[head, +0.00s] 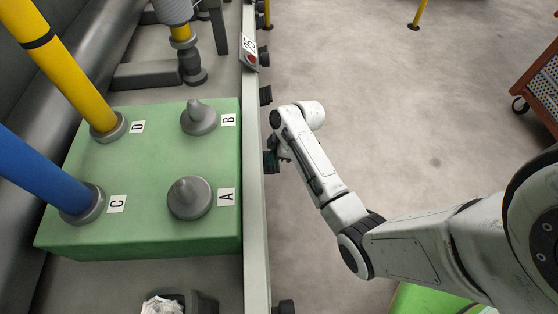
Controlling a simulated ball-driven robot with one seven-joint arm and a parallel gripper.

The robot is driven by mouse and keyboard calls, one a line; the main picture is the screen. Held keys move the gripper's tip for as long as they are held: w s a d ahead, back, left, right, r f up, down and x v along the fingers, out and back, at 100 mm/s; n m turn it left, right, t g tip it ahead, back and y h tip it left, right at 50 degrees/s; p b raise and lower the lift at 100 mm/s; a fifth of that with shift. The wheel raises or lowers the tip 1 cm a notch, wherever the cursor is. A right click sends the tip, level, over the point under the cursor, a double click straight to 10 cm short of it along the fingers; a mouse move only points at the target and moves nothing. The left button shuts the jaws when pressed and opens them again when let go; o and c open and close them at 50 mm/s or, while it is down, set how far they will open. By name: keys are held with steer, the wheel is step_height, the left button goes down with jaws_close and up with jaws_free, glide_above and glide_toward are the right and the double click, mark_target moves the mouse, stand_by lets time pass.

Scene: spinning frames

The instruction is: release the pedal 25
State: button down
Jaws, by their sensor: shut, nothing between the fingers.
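A white number plate (249,44) stands on the rail at the top; its number is too small to read surely, and a red button (252,59) sits just below it. Small black parts stick out from the rail's right side, one (265,95) below the plate. I cannot tell which part is pedal 25. My gripper (273,158) is shut and empty, close to the rail's right side beside the green block. Its fingertips are small and partly hidden by my wrist, and I cannot tell whether they touch anything.
The long grey rail (255,220) runs along the left of my arm. Left of it is a green block (150,175) with yellow and blue tubes (40,165) and grey cones.

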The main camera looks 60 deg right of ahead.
steer(key=shift+f, duration=0.2)
stand_by(0.5)
steer(key=shift+f+b, duration=0.65)
steer(key=shift+f, duration=0.25)
steer(key=shift+s+d+r+p, duration=0.15)
steer(key=shift+s+r+p, duration=0.1)
steer(key=shift+p, duration=0.1)
steer(key=s+d+r+p, duration=0.3)
steer(key=s+d+p, duration=0.1)
steer(key=s, duration=0.1)
steer(key=shift+s+d+p, duration=0.2)
steer(key=shift+s+p, duration=0.05)
steer(key=shift+p, duration=0.1)
stand_by(0.4)
